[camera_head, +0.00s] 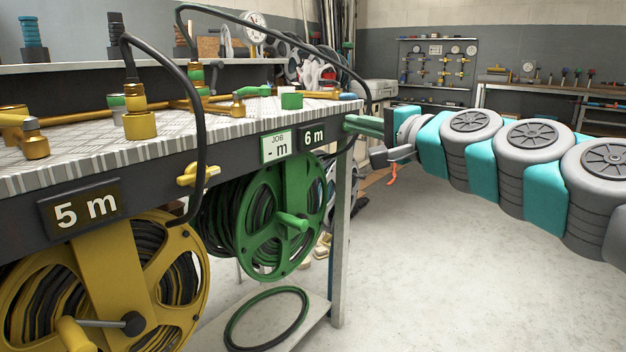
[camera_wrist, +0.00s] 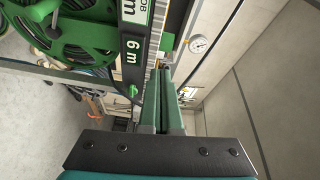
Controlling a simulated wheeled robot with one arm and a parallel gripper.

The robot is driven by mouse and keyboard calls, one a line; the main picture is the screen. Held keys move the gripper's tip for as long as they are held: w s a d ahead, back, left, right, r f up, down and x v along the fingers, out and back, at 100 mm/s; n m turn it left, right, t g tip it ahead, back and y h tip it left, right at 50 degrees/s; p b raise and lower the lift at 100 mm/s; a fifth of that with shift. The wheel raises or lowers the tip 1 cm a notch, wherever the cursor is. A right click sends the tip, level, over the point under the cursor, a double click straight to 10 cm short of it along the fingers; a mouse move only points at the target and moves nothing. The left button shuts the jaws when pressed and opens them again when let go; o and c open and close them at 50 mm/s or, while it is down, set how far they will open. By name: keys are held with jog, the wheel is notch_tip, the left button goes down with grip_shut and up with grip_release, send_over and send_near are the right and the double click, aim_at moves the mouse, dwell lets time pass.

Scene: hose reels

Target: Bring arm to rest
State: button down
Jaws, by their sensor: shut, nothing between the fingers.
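My arm reaches in from the right in the head view. My gripper (camera_head: 352,124) is at its left end, with green fingers close to the right end of the bench, by the 6 m label (camera_head: 314,137). In the wrist view the green fingers of my gripper (camera_wrist: 162,72) lie side by side, shut, with nothing visible between them. The 6 m label (camera_wrist: 131,48) and the green hose reel (camera_wrist: 62,28) show to the left of the fingers there. Whether the fingers touch the bench edge cannot be told.
The workbench (camera_head: 180,142) carries brass fittings and black hoses. The yellow reel (camera_head: 110,280) and green reel (camera_head: 282,218) hang under it. A green hose ring (camera_head: 266,318) lies on the lower shelf. Open floor (camera_head: 440,270) lies below my arm. A back bench (camera_head: 540,88) stands far right.

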jog(key=s+a+f+n+g+h+p, duration=0.2)
jog(key=s+a+f+n+g, duration=0.25)
jog(key=s+f, duration=0.4)
jog(key=s+a+f+n+g+h+p, duration=0.1)
jog(key=s+a+f+n+g+p, duration=0.3)
jog(key=s+f, duration=0.45)
jog(key=s+d+f+n+g+h+p, duration=0.1)
jog(key=s+d+f+g+h, duration=0.2)
jog(key=s+d+f, duration=0.4)
jog(key=s+d+f+g+h+p, duration=0.1)
jog(key=s+d+f+g+h, duration=0.2)
jog(key=s, duration=1.1)
jog(key=d+f+g, duration=0.2)
jog(key=d+f, duration=0.2)
jog(key=d, duration=0.1)
jog(key=shift+d+f+n+h, duration=0.25)
jog(key=shift+d+n+h, duration=0.05)
jog(key=shift+d+n, duration=0.05)
jog(key=shift+w+a+g, duration=0.1)
jog(key=shift+a+g, duration=0.1)
jog(key=shift+g, duration=0.05)
